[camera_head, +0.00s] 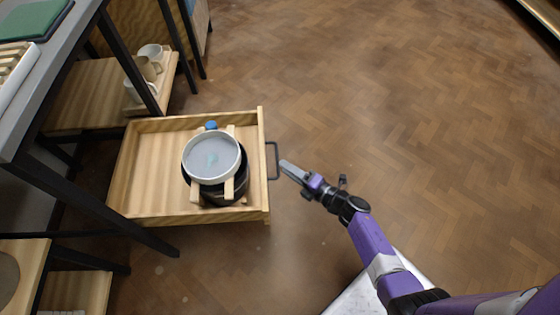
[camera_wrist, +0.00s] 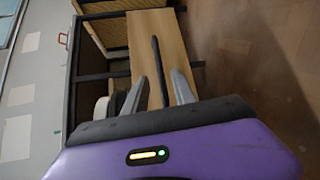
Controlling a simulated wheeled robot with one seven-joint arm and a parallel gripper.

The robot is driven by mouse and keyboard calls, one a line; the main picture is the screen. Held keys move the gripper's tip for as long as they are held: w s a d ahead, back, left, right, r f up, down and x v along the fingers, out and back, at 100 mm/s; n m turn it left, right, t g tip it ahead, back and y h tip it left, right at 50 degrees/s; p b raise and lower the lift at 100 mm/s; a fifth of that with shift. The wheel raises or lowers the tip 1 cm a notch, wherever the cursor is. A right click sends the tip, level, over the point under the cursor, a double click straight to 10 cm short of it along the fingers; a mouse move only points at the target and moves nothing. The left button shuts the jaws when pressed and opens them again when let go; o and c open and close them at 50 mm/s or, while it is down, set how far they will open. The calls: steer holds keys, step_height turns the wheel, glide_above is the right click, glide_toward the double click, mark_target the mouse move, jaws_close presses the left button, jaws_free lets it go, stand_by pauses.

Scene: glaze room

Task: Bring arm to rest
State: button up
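My gripper (camera_head: 284,165) is at the end of my purple arm, just right of the open drawer's dark handle (camera_head: 273,160). In the wrist view my gripper's two grey fingers (camera_wrist: 160,78) stand apart with nothing clamped between them. A dark bar on pale wood shows beyond and between them and looks like the handle. My arm reaches in from the lower right of the head view.
The pulled-out wooden drawer (camera_head: 150,190) holds a round grey-topped sieve (camera_head: 211,157) on wooden bars over a dark pot (camera_head: 242,183). Cups (camera_head: 150,52) stand on a shelf at upper left. The dark-legged table (camera_head: 45,75) is at left. Floor right of the drawer is clear.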

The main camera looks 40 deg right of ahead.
steer(key=shift+s+r, duration=0.1)
steer(key=shift+s, duration=0.45)
steer(key=s+d+r+m+t+h, duration=0.2)
steer(key=d+r+m+h, duration=0.2)
steer(key=r+m, duration=0.6)
steer(key=s+a+r+m+g+y, duration=0.1)
steer(key=s+a+r+m, duration=0.4)
steer(key=s, duration=0.4)
steer(key=s+a+r+m+g, duration=0.1)
steer(key=s+a+r+m, duration=0.2)
steer(key=s+a+r, duration=0.5)
steer(key=s+a+r+m+g+y, duration=0.1)
steer(key=s+a+r+m, duration=0.3)
steer(key=s, duration=0.5)
step_height(320, 180, up, 29)
steer(key=p, duration=2.7)
steer(key=shift+d+n+p, duration=0.3)
steer(key=shift+d+p, duration=0.05)
steer(key=shift+d, duration=0.05)
